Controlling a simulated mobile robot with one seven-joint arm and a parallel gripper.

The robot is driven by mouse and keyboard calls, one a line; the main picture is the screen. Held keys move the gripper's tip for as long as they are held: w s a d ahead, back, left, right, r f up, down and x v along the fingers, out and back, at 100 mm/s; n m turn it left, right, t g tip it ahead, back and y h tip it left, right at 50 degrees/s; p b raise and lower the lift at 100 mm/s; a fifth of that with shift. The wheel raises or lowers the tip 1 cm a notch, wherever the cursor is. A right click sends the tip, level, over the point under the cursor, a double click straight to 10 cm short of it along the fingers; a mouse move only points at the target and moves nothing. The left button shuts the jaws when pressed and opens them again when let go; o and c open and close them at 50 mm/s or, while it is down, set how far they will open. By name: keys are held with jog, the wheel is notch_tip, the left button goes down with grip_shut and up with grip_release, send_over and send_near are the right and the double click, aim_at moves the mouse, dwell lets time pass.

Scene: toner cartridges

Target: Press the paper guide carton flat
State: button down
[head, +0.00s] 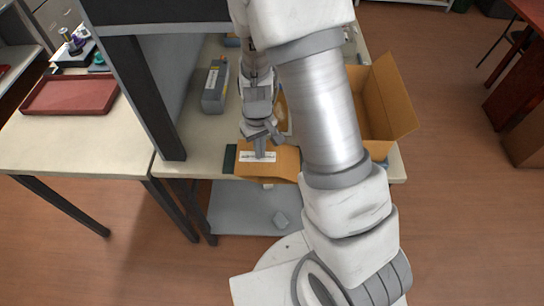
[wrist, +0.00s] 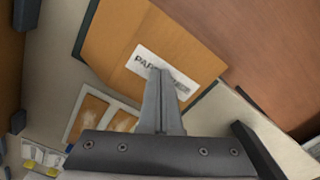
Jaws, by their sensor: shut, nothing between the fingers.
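The paper guide carton (head: 283,163) is an orange-brown carton with a white label, lying near the front edge of the table. In the wrist view the carton (wrist: 120,32) fills the upper middle, and its label begins with "PAP". My gripper (head: 260,154) points down over the label with its fingers together and nothing between them. In the wrist view my gripper (wrist: 165,74) overlaps the label's lower edge and hides part of its print. The fingertips look at or very near the carton's top; I cannot tell whether they touch.
A dark green piece (head: 229,158) shows at the carton's left edge. A larger open cardboard box (head: 388,98) stands to the right, partly behind my arm. A grey box (head: 215,86) stands farther back. A red tray (head: 68,94) lies on the left table. A dark upright post (head: 148,92) stands between.

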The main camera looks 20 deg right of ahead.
jog(key=shift+a+f, duration=0.2)
jog(key=shift+f, duration=0.2)
jog(key=shift+f+b, duration=0.15)
jog(key=shift+b, duration=0.15)
jog(key=shift+w+a+f+b, duration=0.15)
jog(key=shift+a+f+b, duration=0.1)
jog(key=shift+f+b, duration=0.55)
jog(key=shift+f, duration=0.1)
jog(key=shift+f+b, duration=0.3)
jog(key=shift+f, duration=0.05)
